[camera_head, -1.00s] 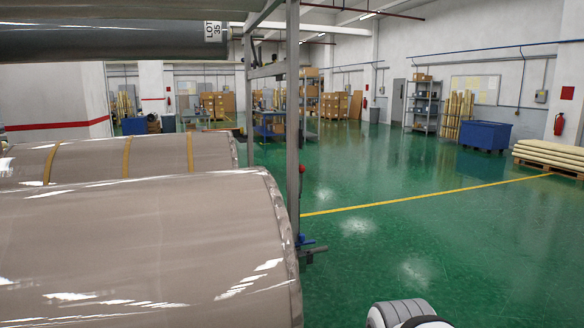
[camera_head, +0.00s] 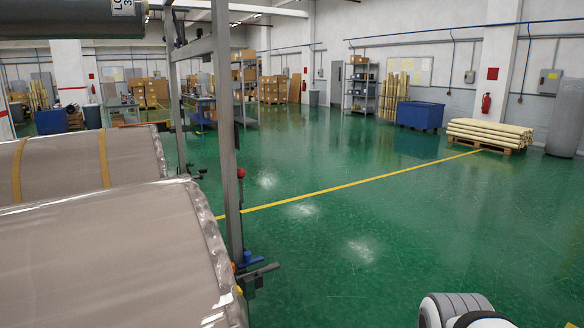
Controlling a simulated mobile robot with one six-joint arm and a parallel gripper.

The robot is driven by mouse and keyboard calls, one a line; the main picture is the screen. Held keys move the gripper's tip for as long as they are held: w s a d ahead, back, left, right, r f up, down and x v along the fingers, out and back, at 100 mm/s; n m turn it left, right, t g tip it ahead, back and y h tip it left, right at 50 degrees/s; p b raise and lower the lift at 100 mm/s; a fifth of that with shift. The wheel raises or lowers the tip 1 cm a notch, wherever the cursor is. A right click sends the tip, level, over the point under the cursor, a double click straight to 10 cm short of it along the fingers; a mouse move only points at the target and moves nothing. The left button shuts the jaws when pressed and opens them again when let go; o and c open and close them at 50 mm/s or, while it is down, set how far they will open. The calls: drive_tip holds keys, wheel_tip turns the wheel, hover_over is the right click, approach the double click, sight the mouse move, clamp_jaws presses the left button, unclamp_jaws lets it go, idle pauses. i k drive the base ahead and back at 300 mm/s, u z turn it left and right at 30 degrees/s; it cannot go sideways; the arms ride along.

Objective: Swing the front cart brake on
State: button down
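The cart's grey upright post (camera_head: 229,150) stands at the near end of the wrapped rolls, left of the middle. Low on it is a small blue fitting (camera_head: 250,259) with a dark bar (camera_head: 262,270) sticking out to the right. A red knob (camera_head: 240,172) sits higher on the post. I cannot tell for sure which part is the front brake, or how it is set. My gripper is not in view; only a white and grey part of my arm shows at the bottom right, apart from the cart.
A near wrapped roll (camera_head: 110,255) and a roll with yellow straps (camera_head: 130,158) fill the left. A dark roll (camera_head: 60,22) hangs above. The green floor (camera_head: 380,250) right of the post is clear. A blue bin (camera_head: 419,115) and a loaded pallet (camera_head: 487,135) stand far back.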

sight(240, 173)
drive_tip(key=z, duration=0.05)
drive_tip(key=i, duration=1.4)
drive_tip(key=u, duration=0.75)
